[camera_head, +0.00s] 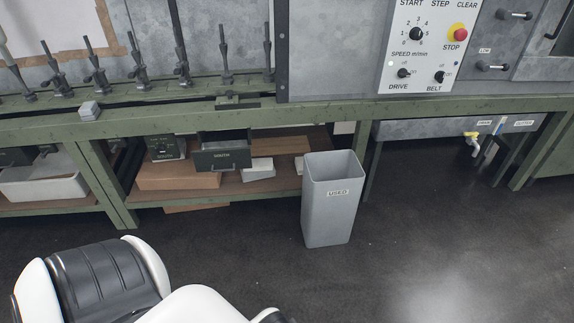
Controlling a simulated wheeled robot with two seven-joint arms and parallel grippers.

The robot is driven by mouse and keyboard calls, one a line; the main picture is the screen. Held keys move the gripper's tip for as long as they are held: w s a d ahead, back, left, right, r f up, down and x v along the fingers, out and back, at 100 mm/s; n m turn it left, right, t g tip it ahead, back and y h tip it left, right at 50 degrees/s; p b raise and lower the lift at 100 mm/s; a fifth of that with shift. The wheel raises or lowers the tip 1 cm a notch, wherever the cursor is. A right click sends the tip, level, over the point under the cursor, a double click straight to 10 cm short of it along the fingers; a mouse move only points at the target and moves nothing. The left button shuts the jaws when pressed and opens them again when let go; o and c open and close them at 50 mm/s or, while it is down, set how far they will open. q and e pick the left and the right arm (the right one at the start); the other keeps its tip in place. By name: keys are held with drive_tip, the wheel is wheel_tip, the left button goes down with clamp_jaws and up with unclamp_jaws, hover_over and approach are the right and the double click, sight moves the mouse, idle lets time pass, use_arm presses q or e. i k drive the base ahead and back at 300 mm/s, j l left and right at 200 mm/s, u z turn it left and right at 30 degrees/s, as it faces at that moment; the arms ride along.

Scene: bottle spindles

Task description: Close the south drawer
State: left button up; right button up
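The south drawer (222,159) is a dark grey box under the green bench, left of the middle in the head view. White and black parts of my own body fill the lower left. Neither of my grippers is in view.
A grey bin (331,200) labelled USED stands on the floor right of the drawer. Cardboard boxes (178,178) and white blocks (259,169) lie on the lower shelf. A green bench leg (101,184) stands to the left. Dark floor in front is open.

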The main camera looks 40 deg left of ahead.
sight(230, 155)
drive_tip(key=u, duration=1.85)
